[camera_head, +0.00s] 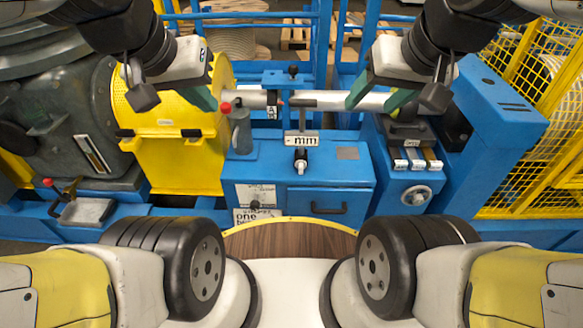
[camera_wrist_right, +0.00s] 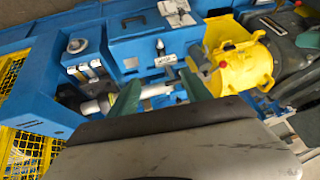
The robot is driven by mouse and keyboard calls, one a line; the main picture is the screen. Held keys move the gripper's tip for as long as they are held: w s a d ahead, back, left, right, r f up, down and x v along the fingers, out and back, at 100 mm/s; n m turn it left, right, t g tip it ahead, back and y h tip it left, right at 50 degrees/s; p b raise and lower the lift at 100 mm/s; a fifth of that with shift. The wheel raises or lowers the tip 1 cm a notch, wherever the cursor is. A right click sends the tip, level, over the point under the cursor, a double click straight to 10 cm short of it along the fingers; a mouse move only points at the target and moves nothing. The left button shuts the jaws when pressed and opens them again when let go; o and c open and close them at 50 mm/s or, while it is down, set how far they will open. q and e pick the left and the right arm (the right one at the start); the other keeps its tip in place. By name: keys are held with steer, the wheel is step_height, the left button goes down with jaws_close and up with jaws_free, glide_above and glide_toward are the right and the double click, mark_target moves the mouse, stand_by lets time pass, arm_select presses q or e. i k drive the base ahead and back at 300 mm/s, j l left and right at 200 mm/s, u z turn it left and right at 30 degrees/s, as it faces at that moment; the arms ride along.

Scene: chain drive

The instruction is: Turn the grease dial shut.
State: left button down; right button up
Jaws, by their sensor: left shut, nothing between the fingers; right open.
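The round silver dial (camera_head: 416,195) sits on the front of the blue housing at the right, below a row of small labelled blocks. It also shows in the right wrist view (camera_wrist_right: 77,45) at the upper left. Its exact setting is too small to read. My right gripper (camera_head: 379,97) is open with green fingertips, above and left of the dial, around the level of the silver shaft; in the right wrist view its fingers (camera_wrist_right: 160,93) are spread. My left gripper (camera_head: 205,98) is shut and empty near the yellow guard, far from the dial.
A silver shaft (camera_head: 330,102) crosses between the yellow guard (camera_head: 175,150) and the right housing. A blue cabinet (camera_head: 335,190) with a gauge marked "mm" stands in the middle. Yellow mesh fencing (camera_head: 545,120) closes the right side. Space in front of the dial is clear.

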mark_target(255, 205)
steer(key=u, duration=1.3)
steer(key=k+j+u, duration=0.3)
steer(key=k+l, duration=0.1)
